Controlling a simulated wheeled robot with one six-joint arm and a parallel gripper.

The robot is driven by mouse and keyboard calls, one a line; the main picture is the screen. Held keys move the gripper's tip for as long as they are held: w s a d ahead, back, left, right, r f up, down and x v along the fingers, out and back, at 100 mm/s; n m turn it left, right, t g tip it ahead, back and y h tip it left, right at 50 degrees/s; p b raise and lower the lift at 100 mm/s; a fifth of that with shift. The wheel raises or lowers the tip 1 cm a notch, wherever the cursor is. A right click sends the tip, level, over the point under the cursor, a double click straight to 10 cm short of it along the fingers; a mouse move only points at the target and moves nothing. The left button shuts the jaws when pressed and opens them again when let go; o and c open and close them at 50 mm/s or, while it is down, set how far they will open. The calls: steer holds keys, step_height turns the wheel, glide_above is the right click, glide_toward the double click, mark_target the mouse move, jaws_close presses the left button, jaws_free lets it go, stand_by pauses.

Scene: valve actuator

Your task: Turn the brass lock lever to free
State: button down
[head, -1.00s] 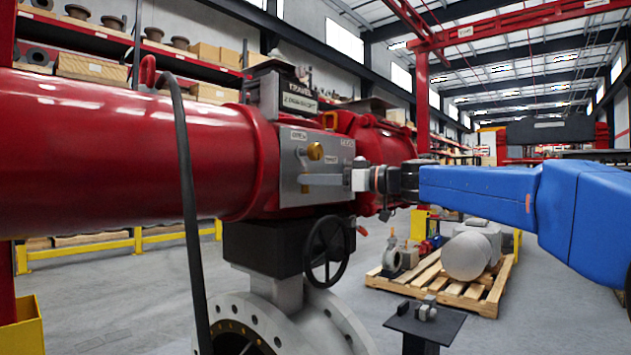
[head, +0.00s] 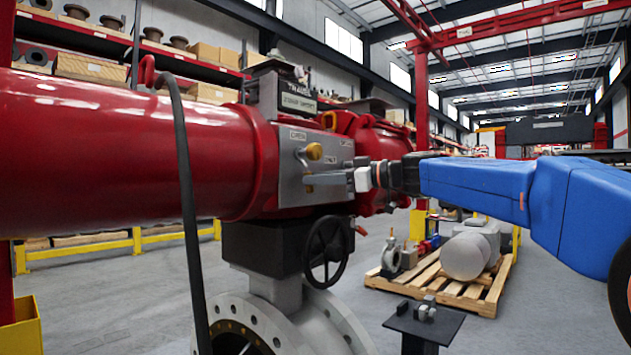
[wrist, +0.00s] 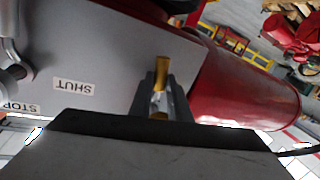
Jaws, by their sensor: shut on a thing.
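The brass lock lever (head: 314,151) is on the grey face plate of the red actuator, in the middle of the head view. Its rounded brass end shows above my fingers, and a small brass bit shows at their tips. My gripper (head: 308,183) reaches in from the right and is shut on the lever. In the wrist view, the brass lever (wrist: 161,70) stands between the two grey fingertips of my gripper (wrist: 160,98). The fingers hide part of the lever.
The grey plate (wrist: 120,60) carries labels, including SHUT (wrist: 74,86) and STOP (wrist: 20,108). A black handwheel (head: 327,248) sits below the actuator. A black hose (head: 186,190) hangs at left. A pallet (head: 445,283) stands on the floor at right.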

steer(key=shift+w+d+r+n+t+h, duration=0.1)
steer(key=shift+w+d+r+n+h, duration=0.3)
steer(key=shift+n, duration=0.65)
steer(key=shift+w+d+r+n+t+h, duration=0.1)
steer(key=shift+w+d+r+n+h, duration=0.35)
steer(key=shift+n, duration=0.65)
steer(key=shift+w+d+r+n+t+h, duration=0.2)
steer(key=shift+w+r+n, duration=0.35)
steer(key=shift+n, duration=0.5)
steer(key=c, duration=1.7)
jaws_free()
steer(key=shift+o, duration=0.2)
steer(key=shift+d, duration=0.15)
steer(key=v, duration=1.7)
steer(key=shift+r, duration=0.2)
steer(key=shift+f, duration=0.1)
